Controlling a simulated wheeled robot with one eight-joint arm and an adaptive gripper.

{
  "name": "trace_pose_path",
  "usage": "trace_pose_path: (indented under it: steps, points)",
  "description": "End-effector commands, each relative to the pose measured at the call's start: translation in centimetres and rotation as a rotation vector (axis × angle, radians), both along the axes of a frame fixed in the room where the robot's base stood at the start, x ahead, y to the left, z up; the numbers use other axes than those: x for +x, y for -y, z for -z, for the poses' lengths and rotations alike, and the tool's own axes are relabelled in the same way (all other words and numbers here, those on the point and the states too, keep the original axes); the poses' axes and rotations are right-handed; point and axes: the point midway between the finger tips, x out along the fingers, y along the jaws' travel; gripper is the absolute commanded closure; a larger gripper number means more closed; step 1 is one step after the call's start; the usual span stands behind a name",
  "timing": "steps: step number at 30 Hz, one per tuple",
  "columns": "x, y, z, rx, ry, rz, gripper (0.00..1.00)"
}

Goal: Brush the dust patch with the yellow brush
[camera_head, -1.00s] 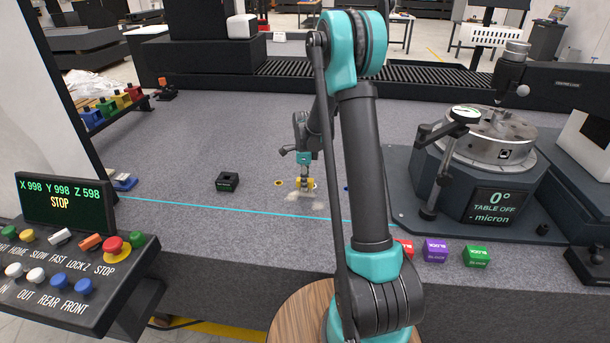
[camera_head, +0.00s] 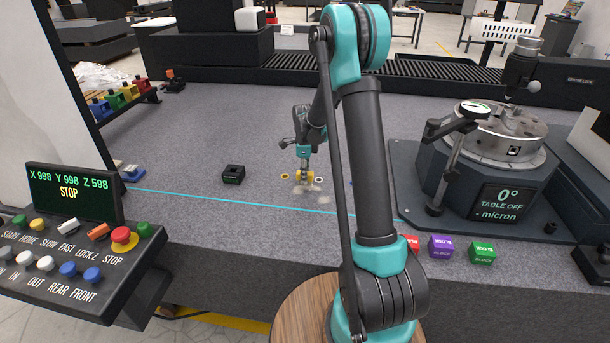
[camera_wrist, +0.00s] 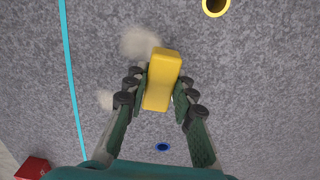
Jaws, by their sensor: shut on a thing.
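The yellow brush (camera_head: 305,177) is held in my gripper (camera_head: 305,170) low over the granite bed. In the wrist view the brush (camera_wrist: 162,80) is a yellow block between the two fingers of my gripper (camera_wrist: 158,92), which are shut on it. The pale dust patch (camera_head: 305,190) lies at the brush. In the wrist view the dust (camera_wrist: 138,42) shows as a larger pale spot beside the brush's far end, with a smaller faint spot by the left finger. The brush's underside is hidden, so I cannot tell whether it touches the granite.
A cyan line (camera_head: 235,201) crosses the bed in front of the brush. A black block (camera_head: 233,174) stands to the left. Purple (camera_head: 440,246) and green (camera_head: 482,251) blocks stand at the front edge. A rotary table (camera_head: 500,140) fills the right. Coloured rings lie near the brush.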

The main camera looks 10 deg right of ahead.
Motion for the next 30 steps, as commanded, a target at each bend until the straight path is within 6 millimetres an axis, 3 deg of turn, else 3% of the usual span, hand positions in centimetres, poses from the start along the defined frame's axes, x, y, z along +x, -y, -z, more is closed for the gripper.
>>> trace_pose_path:
  steps: [21,30]
  points:
    - [0.0,0.1,1.3,0.000,0.000,0.000,0.98]
    - [-0.6,1.9,1.1,0.000,0.000,0.002,0.98]
